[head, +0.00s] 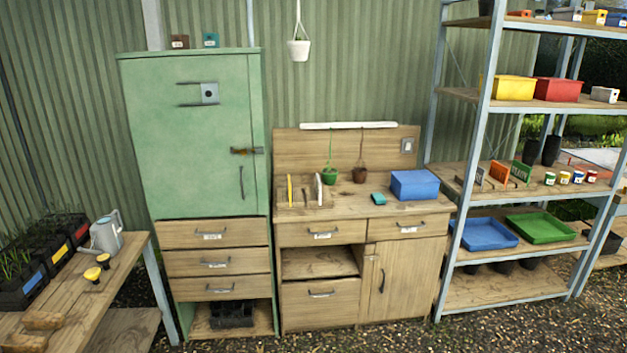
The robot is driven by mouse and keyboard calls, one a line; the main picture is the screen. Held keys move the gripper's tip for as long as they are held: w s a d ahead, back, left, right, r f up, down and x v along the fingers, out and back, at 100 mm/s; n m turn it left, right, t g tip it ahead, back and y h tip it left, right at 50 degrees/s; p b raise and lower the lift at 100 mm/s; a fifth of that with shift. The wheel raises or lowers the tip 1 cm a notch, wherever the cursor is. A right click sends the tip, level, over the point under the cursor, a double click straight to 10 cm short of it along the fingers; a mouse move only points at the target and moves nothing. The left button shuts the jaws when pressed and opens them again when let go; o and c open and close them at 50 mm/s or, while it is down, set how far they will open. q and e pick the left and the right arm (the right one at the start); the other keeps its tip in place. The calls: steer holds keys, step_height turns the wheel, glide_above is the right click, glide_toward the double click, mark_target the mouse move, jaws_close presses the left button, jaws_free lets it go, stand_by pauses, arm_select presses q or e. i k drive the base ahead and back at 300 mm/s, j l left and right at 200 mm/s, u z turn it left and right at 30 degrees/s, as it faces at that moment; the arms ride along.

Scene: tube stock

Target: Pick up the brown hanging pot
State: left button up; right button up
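The brown hanging pot (360,175) is small and dark brown. It stands upright at the back of the wooden workbench (345,204), with a thin hanger line rising above it against the back board. A green hanging pot (330,176) is just left of it, and a blue box (415,185) is to its right. Neither of my grippers shows in the head view.
A green cabinet (190,150) stands left of the workbench and a metal shelf rack (463,150) stands right. A white hanging pot (299,50) hangs above. A teal block (378,199) lies before the brown pot. Gravel floor (390,335) is clear in front.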

mark_target(359, 174)
steer(key=i+l+z, duration=0.1)
steer(key=i+z, duration=0.15)
steer(key=i, duration=0.5)
steer(key=i+z, duration=0.25)
steer(key=i, duration=0.5)
steer(key=i+l+u, duration=0.2)
steer(key=i+u, duration=0.3)
steer(key=i+l+u, duration=0.45)
